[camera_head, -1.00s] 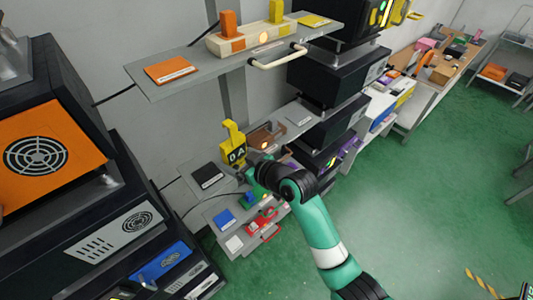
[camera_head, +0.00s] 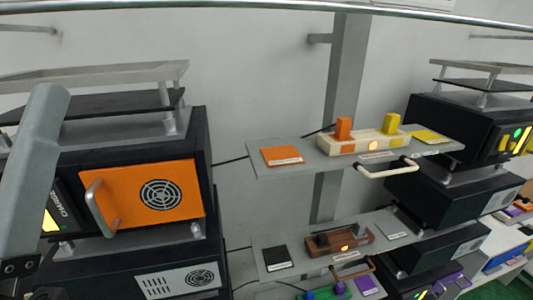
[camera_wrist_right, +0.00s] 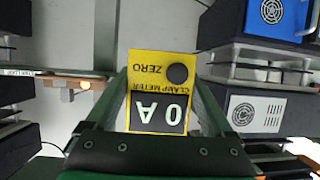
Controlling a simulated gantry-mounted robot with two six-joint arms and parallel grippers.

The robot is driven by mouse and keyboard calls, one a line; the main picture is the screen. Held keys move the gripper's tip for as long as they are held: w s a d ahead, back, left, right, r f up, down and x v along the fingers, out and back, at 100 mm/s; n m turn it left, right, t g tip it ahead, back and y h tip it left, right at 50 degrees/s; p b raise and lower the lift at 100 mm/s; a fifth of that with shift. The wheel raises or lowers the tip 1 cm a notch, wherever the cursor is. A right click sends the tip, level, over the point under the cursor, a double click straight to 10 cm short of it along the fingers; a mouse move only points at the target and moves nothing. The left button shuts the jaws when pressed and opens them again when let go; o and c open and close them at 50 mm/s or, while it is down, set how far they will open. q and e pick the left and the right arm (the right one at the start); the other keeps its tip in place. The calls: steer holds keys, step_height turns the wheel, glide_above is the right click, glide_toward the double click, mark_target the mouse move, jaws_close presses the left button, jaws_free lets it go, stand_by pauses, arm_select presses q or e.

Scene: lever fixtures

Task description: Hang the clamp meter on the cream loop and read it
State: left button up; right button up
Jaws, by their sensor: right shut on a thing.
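The yellow clamp meter (camera_wrist_right: 146,62) fills the middle of the right wrist view. Its face appears upside down, with a round dark ZERO knob and a dark display reading 0 A. My right gripper (camera_wrist_right: 161,84) has a finger on each side of the meter and is shut on it. The cream loop (camera_head: 388,169) sticks out from the front of the upper grey shelf, below a cream block (camera_head: 360,141) with an orange and a yellow post. In the head view, neither the meter nor my right gripper shows.
A lower shelf (camera_head: 300,262) carries a brown block (camera_head: 340,240) with its own brown loop. A black cabinet with an orange vented panel (camera_head: 140,195) stands left; stacked black units (camera_head: 455,180) stand right. The gap between cabinet and shelves is narrow.

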steer(key=s+d+f+m+h, duration=0.1)
steer(key=s+d+f, duration=0.15)
steer(key=s, duration=0.45)
steer(key=s+d+f+m+h, duration=0.1)
steer(key=s+f, duration=0.2)
steer(key=s, duration=0.4)
step_height(320, 180, up, 8)
steer(key=d+m+h, duration=0.1)
steer(key=d, duration=0.1)
steer(key=shift+s+d+f+t+h, duration=0.15)
steer(key=shift+s+f+t+h, duration=0.15)
steer(key=shift+t, duration=0.1)
